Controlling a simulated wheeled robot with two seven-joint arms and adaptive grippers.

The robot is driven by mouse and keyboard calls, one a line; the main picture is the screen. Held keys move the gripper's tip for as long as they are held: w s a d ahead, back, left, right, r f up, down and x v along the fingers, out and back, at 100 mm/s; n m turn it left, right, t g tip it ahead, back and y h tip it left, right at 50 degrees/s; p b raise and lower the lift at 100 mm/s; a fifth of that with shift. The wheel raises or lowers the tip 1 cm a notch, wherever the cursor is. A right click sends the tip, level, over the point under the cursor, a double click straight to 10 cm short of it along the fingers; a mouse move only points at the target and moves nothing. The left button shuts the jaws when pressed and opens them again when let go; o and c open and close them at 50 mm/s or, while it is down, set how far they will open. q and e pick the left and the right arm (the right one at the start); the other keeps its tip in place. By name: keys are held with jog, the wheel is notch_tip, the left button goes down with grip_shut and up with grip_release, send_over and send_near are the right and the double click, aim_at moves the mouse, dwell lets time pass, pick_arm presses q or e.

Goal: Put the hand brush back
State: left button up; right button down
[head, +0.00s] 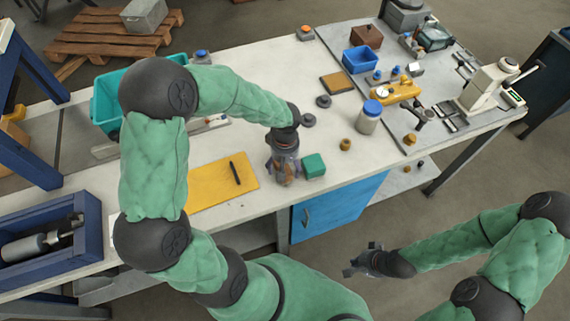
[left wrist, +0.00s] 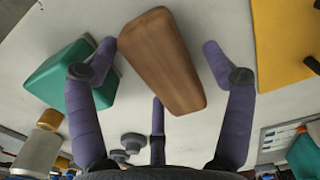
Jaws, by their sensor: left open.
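A brown wooden block-like piece, which looks like the hand brush (left wrist: 165,62), lies on the pale bench top in the left wrist view. No bristles show. My left gripper (head: 284,172) is over it, pointing down, with its purple-grey fingers spread on both sides of the wood and gaps between. In the head view the fingers mostly hide the brush. A teal block (head: 313,165) stands just right of the gripper; in the left wrist view the teal block (left wrist: 72,75) is close beside one finger. My right gripper (head: 366,261) is off the bench, over the floor, seemingly empty; its jaws are too small to read.
A yellow mat (head: 205,188) with a black pen-like item lies left of the left gripper. A brass knob (head: 345,145), a blue-lidded jar (head: 369,118) and grey discs (head: 323,101) stand to the right. A teal bin (head: 103,105) is at the left.

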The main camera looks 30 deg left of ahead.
pick_arm(q)
jog(key=shift+r, duration=0.3)
notch_tip(320, 180, up, 12)
jog(key=p, duration=0.3)
jog(key=shift+f, duration=0.15)
jog(key=shift+f, duration=0.1)
